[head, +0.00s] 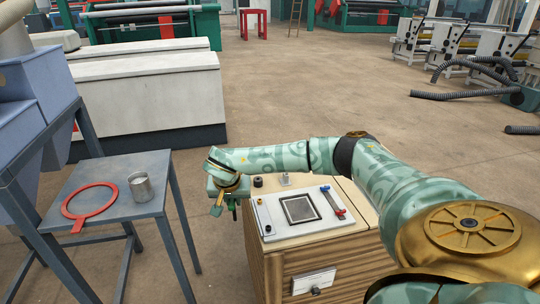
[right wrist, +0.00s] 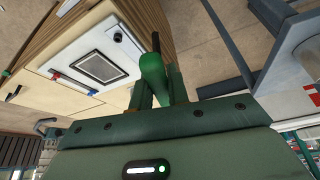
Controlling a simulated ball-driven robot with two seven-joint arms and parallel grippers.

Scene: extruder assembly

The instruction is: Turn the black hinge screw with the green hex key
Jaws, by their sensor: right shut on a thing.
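My right gripper (head: 226,200) hangs just left of the wooden cabinet's top in the head view. It is shut on the green hex key (right wrist: 153,70), whose green handle sits between the fingers in the right wrist view. The key's black shaft points away from the gripper. A small dark round part (right wrist: 117,37) sits at a corner of the white plate (right wrist: 130,60), apart from the key. I cannot tell whether it is the black hinge screw. My left gripper is not in view.
The plate carries a grey framed panel (head: 300,209) and a bar with red and blue ends (head: 333,201). A black knob (head: 258,182) stands behind it. On the left, a grey table (head: 110,175) holds a red ring (head: 89,201) and a metal cup (head: 140,187).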

